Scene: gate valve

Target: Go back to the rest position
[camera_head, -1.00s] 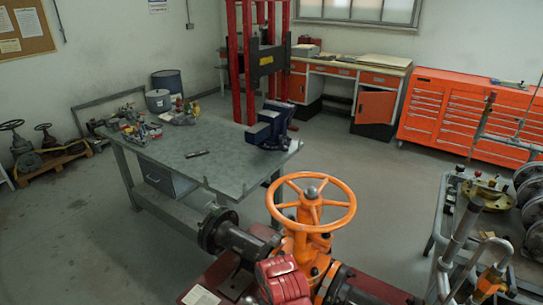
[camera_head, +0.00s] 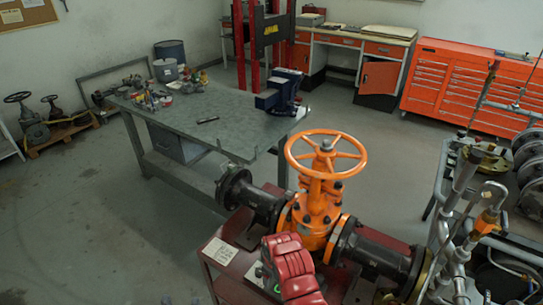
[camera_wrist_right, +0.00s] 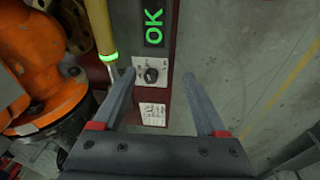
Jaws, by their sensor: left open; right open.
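My left gripper (camera_head: 181,300) barely shows at the bottom edge of the head view, as two small dark tips set apart. It is open, and nothing shows between the tips. My right gripper (camera_wrist_right: 158,78) is open and empty in the right wrist view, its two grey fingers wide apart.
A grey worktable (camera_head: 210,130) is behind left; a pipe-laden cart (camera_head: 470,200) stands right.

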